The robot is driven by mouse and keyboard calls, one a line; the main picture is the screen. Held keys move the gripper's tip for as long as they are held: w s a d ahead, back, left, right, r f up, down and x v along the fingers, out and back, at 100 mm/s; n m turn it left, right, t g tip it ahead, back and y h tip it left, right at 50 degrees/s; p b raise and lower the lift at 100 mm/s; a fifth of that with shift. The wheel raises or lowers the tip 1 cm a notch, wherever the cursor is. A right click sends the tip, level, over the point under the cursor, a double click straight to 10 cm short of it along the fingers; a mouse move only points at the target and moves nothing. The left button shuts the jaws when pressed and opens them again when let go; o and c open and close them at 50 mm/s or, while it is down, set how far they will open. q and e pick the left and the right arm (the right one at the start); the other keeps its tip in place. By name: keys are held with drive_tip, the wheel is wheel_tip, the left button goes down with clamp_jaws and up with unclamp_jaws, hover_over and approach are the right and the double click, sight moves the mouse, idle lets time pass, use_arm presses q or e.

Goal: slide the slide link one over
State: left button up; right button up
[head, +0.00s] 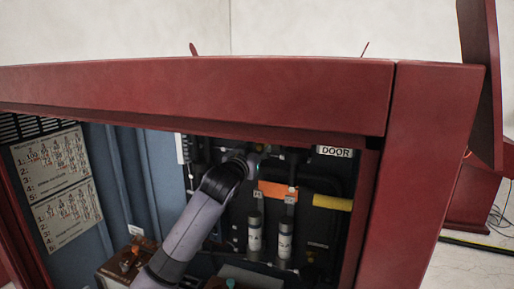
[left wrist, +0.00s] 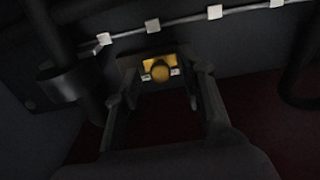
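A small yellow-orange plate with a round knob shows in the middle of the left wrist view (left wrist: 160,70); it looks like the slide link, but I cannot be sure. My left gripper (left wrist: 160,88) is open, its two dark fingers apart on either side of the knob's line. The knob appears just beyond or between the fingertips; I cannot tell whether they touch it. In the head view my left arm reaches into the red cabinet, and its gripper end (head: 252,160) is small and dark against the back panel. The slide link cannot be made out there. My right gripper is not in view.
The red cabinet frame (head: 230,95) surrounds the opening above and at the right. Two pale cylinders (head: 255,232) and an orange bar (head: 277,190) are inside, right of my arm. A grey rod with white clips (left wrist: 190,17) runs above the knob. Dark pipes flank the gripper.

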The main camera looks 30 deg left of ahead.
use_arm(q)
drive_tip(key=shift+c, duration=0.2)
clamp_jaws()
idle(0.3)
idle(0.4)
